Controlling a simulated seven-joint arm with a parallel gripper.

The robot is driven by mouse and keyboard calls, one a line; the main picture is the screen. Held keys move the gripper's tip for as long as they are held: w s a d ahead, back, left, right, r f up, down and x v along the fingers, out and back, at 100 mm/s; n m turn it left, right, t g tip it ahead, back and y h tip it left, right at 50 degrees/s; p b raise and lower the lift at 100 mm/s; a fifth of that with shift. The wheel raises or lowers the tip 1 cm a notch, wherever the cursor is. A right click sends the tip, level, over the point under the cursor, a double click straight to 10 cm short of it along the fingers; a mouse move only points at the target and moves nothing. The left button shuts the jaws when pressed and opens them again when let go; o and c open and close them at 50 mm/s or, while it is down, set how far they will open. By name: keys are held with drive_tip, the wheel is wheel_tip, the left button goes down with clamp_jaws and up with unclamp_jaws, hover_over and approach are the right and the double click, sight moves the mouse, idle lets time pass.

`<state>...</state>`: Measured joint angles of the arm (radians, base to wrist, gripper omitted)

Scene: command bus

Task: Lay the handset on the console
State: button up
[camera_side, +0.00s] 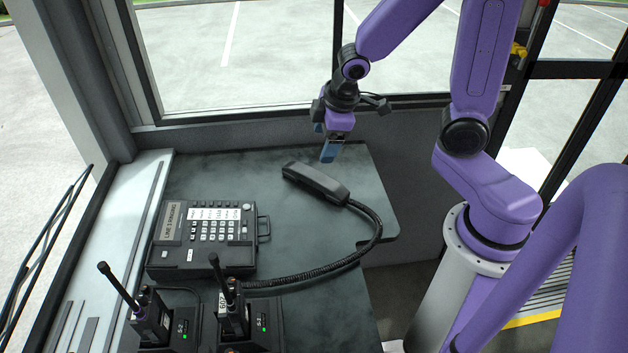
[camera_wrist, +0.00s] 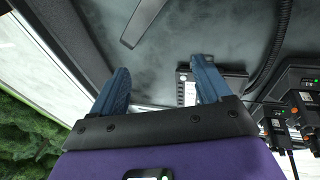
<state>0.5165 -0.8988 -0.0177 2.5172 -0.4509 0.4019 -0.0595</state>
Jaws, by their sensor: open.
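The black handset (camera_side: 315,184) lies on the dark table, right of the console, with a coiled cord from its near end. In the wrist view part of the handset (camera_wrist: 145,22) shows at the top, beyond the fingers. The console (camera_side: 203,240) is a dark box with white keys at the table's left; its top has no handset on it. In the wrist view the console (camera_wrist: 186,90) is partly hidden by the right finger. My gripper (camera_side: 327,150), with blue fingers, is above the table's back edge, behind the handset and apart from it. The fingers (camera_wrist: 160,72) are open and empty.
Two radios with antennas, one on the left (camera_side: 152,318) and one on the right (camera_side: 234,312), stand in chargers at the front. The coiled cord (camera_side: 372,232) loops along the table's right side. Windows border the back and left. The table between console and handset is clear.

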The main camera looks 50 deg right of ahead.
drive_tip(key=w+d+f+m+t, duration=0.15)
drive_tip(key=w+d+f, duration=0.25)
drive_tip(key=d+f, duration=0.6)
drive_tip(key=m+t+y, duration=0.3)
drive_tip(key=m+t, duration=0.3)
drive_tip(key=t, duration=0.1)
approach(315, 175)
drive_tip(key=w, duration=0.2)
drive_tip(key=shift+w+a+f, duration=0.1)
drive_tip(key=shift+w+f, duration=0.1)
drive_tip(key=shift+w, duration=0.15)
drive_tip(key=shift+s+f+x, duration=0.1)
drive_tip(key=shift+f+x, duration=0.05)
drive_tip(key=shift+x, duration=0.75)
drive_tip(key=shift+s+f+x, duration=0.1)
drive_tip(key=shift+x, duration=0.75)
drive_tip(key=shift+s+f+x, duration=0.1)
drive_tip(key=shift+f+x, duration=0.05)
drive_tip(key=shift+x, duration=0.75)
drive_tip(key=shift+a, duration=0.15)
